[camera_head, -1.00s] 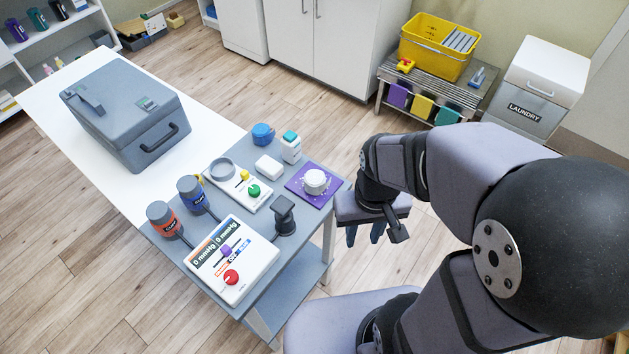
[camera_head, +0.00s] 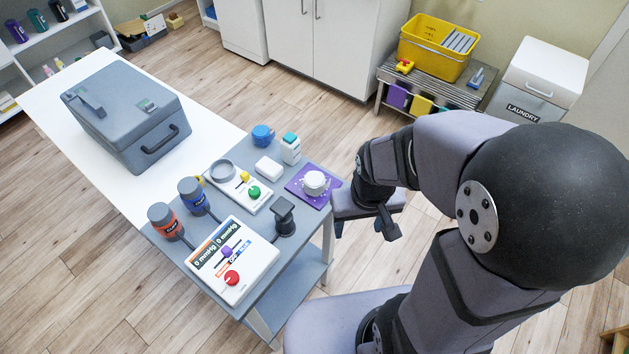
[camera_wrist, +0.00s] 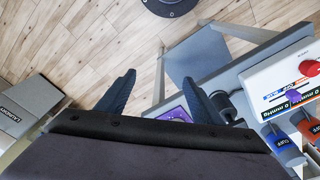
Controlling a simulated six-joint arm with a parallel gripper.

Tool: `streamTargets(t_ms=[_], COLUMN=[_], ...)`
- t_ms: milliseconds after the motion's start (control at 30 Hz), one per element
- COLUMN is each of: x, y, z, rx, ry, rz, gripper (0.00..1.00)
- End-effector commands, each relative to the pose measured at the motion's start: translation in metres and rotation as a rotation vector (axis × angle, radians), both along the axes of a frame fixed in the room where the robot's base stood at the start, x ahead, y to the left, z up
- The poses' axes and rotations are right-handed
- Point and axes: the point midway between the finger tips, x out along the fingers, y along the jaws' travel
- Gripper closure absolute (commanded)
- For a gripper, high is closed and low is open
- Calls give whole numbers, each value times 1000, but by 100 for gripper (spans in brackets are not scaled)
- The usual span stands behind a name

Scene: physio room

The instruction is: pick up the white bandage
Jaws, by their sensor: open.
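The white bandage (camera_head: 314,183) looks like a squat white roll. It rests on a purple mat (camera_head: 297,191) at the right end of the grey table in the head view. My gripper (camera_wrist: 157,92) is open and empty, its two dark fingers spread wide in the wrist view. In the head view my gripper (camera_head: 352,222) hangs just right of the table edge, beside the mat and apart from the bandage. The wrist view shows part of the purple mat (camera_wrist: 177,115) between the fingers; the bandage is hidden there behind the gripper body.
On the grey table (camera_head: 262,222) stand a black stand (camera_head: 284,217), a white pressure panel (camera_head: 232,262), a white rounded block (camera_head: 268,168) and a teal-capped bottle (camera_head: 291,150). A large grey case (camera_head: 125,118) sits on the white table.

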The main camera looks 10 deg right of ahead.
Motion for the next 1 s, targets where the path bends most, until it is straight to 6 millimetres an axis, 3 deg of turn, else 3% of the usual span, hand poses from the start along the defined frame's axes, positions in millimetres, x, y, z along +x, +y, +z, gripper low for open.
streamTargets(t_ms=[300, 500, 733, 1000], x=[81, 118, 142, 151], y=[14, 34, 55, 64], z=[-15, -18, -21, -36], rx=[15, 69, 142, 182], ry=[-281, -462, -634, -824], rz=[48, 80, 111, 164], gripper=[40, 40, 40, 40])
